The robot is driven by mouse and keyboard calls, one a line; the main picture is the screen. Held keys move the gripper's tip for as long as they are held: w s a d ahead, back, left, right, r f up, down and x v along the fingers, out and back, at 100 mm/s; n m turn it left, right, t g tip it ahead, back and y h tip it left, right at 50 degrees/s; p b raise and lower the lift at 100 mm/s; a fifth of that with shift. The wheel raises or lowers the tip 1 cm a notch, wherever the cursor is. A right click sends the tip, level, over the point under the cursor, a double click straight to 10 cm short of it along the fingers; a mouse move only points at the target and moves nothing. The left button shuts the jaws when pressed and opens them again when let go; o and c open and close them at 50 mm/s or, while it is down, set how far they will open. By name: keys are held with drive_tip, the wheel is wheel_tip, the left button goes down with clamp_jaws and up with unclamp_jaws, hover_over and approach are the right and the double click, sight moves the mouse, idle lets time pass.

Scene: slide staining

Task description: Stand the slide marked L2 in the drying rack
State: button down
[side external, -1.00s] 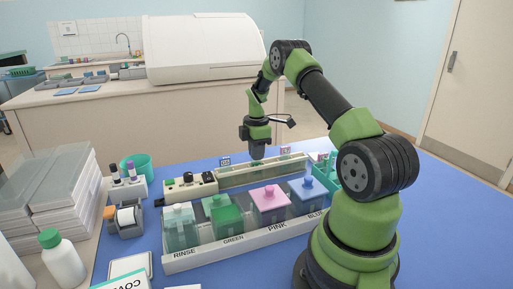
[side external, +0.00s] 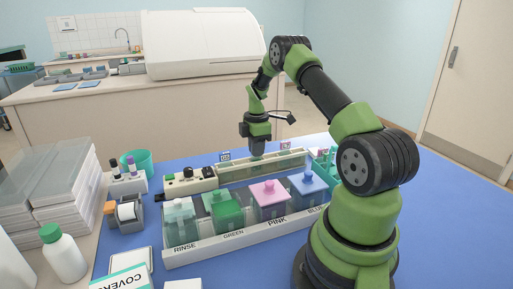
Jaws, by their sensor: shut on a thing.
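My gripper (side external: 257,153) points down over the long pale trough (side external: 232,171) behind the row of jars. It is shut on a thin slide that I can hardly make out; any L2 mark on it is too small to read. Small tags stand behind the trough, one at its left (side external: 225,157) and one at its right (side external: 285,147). A teal rack (side external: 325,171), which may be the drying rack, stands at the trough's right end. My arm partly hides this rack.
A white tray (side external: 237,246) holds lidded jars marked RINSE, GREEN, PINK and a partly hidden blue one. A control box (side external: 189,182) sits at the trough's left end. Stacked boxes, a white bottle (side external: 63,255) and a teal cup (side external: 137,162) stand at the left.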

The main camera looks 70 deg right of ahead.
drive_tip(key=shift+f, duration=0.15)
drive_tip(key=c, duration=1.1)
unclamp_jaws()
wheel_tip(320, 180, up, 9)
drive_tip(key=shift+r, duration=0.45)
